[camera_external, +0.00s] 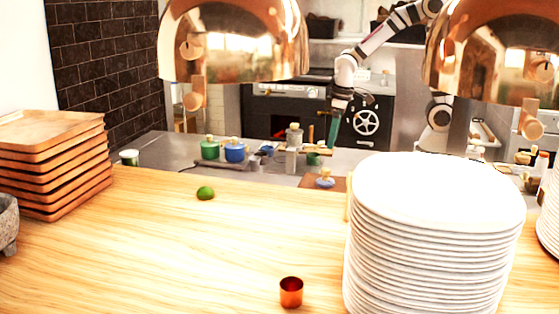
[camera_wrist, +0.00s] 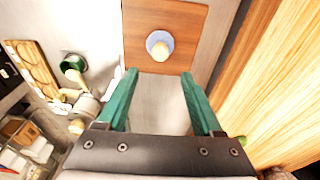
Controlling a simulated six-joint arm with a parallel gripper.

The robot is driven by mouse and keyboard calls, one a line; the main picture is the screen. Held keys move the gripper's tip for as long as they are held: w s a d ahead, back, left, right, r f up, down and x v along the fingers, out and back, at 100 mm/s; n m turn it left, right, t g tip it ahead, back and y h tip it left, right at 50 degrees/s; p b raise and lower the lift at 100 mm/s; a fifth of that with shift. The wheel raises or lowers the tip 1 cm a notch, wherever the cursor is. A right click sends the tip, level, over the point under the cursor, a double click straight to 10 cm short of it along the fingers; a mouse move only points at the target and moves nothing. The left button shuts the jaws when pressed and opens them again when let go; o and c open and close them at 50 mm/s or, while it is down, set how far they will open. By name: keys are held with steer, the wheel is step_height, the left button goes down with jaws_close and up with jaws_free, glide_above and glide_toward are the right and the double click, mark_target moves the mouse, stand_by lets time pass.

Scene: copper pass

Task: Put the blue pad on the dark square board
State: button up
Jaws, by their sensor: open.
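The blue pad (camera_wrist: 151,51), a pale blue disc with a cream knob, lies on the brown square board (camera_wrist: 190,25) in the wrist view. In the external view the pad (camera_external: 325,183) shows small on the board (camera_external: 307,182), behind the wooden counter. My gripper (camera_wrist: 160,73) has its two green fingers spread apart with nothing between them. Its tips appear near the board's close edge in the wrist view, apart from the pad. In the external view my gripper (camera_external: 332,143) hangs above the steel surface, higher than the board.
Green (camera_external: 210,150) and blue (camera_external: 234,152) lidded pots stand left of the board. A green pot (camera_wrist: 74,63) shows left in the wrist view. A tall white plate stack (camera_external: 430,240) stands in front, right of the board. A copper cup (camera_external: 291,292) and a lime (camera_external: 205,193) are on the wooden counter.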

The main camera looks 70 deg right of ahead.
steer(key=s+a+r+m+g+y, duration=0.1)
steer(key=s+r+m, duration=0.1)
steer(key=s, duration=0.7)
steer(key=s+a+r+m+g, duration=0.1)
steer(key=s+a+r+m, duration=0.1)
steer(key=s, duration=0.6)
steer(key=shift+s+a+r+m+y, duration=0.3)
steer(key=shift+s+r+m+y, duration=0.1)
steer(key=shift+r+m, duration=0.35)
steer(key=shift+f, duration=0.1)
